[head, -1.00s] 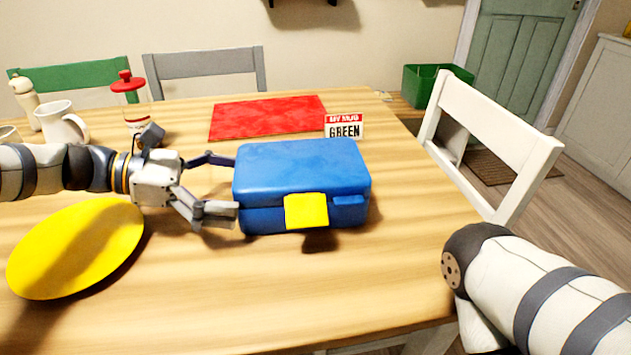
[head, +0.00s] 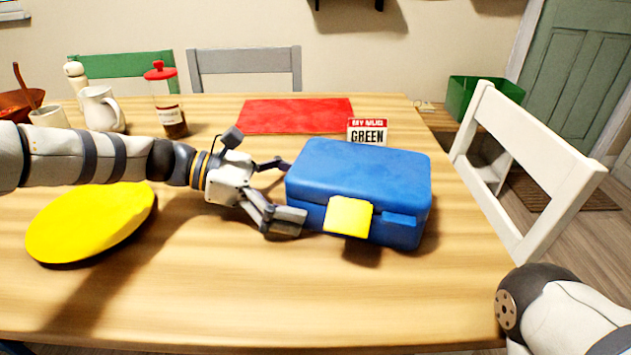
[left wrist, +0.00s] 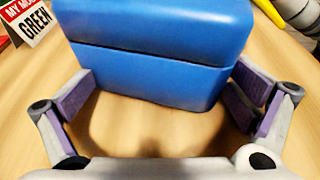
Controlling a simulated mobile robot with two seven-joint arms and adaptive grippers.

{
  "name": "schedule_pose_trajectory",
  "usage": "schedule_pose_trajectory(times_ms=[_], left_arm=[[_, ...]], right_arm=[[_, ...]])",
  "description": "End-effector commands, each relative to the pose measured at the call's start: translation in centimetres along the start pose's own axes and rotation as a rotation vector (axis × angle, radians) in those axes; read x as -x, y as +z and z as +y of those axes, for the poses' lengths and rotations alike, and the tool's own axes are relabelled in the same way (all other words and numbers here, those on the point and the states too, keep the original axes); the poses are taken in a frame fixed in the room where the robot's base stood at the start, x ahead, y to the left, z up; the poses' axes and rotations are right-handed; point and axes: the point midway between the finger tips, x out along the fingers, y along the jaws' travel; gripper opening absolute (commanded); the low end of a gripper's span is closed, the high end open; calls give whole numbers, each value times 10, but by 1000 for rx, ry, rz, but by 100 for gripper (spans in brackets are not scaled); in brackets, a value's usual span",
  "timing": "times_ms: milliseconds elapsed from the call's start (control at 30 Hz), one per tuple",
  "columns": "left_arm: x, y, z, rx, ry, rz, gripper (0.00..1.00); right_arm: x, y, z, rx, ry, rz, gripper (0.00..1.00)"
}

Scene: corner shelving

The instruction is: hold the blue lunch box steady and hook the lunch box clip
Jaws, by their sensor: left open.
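The blue lunch box (head: 358,178) stands on the wooden table with its lid down. Its yellow clip (head: 348,217) is on the front face and looks flat against the box; whether it is hooked I cannot tell. My left gripper (head: 282,192) is open at the left end of the box. One finger is near the back corner and one near the front corner. In the left wrist view the end of the box (left wrist: 160,55) lies between the open, purple-padded fingers (left wrist: 165,105). My right gripper is out of view; only part of the right arm shows at lower right.
A yellow plate (head: 90,222) lies left, below my left arm. A red mat (head: 295,115) and a "GREEN" sign (head: 367,131) are behind the box. A jar (head: 170,115) and white pitcher (head: 102,108) stand back left. A white chair (head: 520,180) is at right. The table's front is clear.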

Motion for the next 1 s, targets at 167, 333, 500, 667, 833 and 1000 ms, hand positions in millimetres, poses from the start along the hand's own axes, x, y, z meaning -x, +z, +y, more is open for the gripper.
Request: schedule_pose_trajectory(times_ms=[167, 333, 500, 667, 833, 1000], left_arm=[[0, 0, 0, 0, 0, 0, 61], [0, 0, 0, 0, 0, 1, 35], [0, -1, 0, 0, 1, 2, 18], [0, -2, 0, 0, 2, 3, 0], [0, -2, 0, 1, 2, 4, 0], [0, -2, 0, 1, 2, 5, 21]], right_arm=[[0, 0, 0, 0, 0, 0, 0], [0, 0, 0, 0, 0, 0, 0], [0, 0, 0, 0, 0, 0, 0], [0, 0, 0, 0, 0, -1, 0], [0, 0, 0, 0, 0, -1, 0], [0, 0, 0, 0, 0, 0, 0]])
